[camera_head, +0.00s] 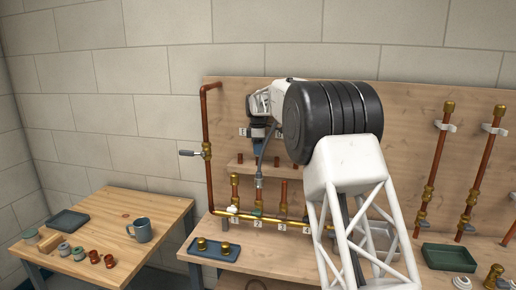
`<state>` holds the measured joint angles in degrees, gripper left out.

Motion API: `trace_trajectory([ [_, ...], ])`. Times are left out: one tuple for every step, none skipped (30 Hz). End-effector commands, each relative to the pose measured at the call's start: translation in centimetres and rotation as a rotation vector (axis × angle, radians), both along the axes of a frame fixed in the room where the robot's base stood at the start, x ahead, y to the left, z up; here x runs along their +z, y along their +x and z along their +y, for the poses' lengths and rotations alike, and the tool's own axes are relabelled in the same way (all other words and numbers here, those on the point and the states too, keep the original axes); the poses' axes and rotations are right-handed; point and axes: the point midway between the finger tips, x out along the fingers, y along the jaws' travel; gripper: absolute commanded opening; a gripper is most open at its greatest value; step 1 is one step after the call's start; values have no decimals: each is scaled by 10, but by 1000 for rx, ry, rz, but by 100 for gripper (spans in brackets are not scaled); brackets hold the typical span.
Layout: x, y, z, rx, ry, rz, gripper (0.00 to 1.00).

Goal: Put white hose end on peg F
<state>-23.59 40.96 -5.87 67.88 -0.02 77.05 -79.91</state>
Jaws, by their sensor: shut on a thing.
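My gripper (258,148) is small and partly dark in the camera view, in front of the upright wooden board. It is shut on the upper part of a thin grey hose (263,166). The held hose end is too small and covered to make out, and I cannot tell its colour. The hose runs down from the gripper to a pale fitting (258,183) above the outlet marked 2. Small label plates show on either side of the gripper, one at left (243,132) and one at right (279,132). Peg F cannot be made out; my gripper and arm cover that area.
A brass manifold with copper stubs (269,221) runs below a small wooden shelf (240,166). A blue tray (214,249) with brass fittings lies on the bench. Copper pipes (433,160) stand at right beside a green tray (449,257). A mug (141,230) stands on the left table.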

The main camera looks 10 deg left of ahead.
Motion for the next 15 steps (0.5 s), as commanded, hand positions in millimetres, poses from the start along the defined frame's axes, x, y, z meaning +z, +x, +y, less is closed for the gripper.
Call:
trace_trajectory([
  [-1,0,0,0,0,0,16],
  [-1,0,0,0,0,0,16],
  [-2,0,0,0,0,0,16],
  [-2,0,0,0,0,0,16],
  [-3,0,0,0,0,0,16],
  [-4,0,0,0,0,0,16],
  [-4,0,0,0,0,0,16],
  [-5,0,0,0,0,0,16],
  [-5,0,0,0,0,0,16],
  [-6,0,0,0,0,0,16],
  [-6,0,0,0,0,0,16],
  [-7,0,0,0,0,0,16],
  [-7,0,0,0,0,0,16],
  [-8,0,0,0,0,0,16],
  [-9,0,0,0,0,0,16],
])
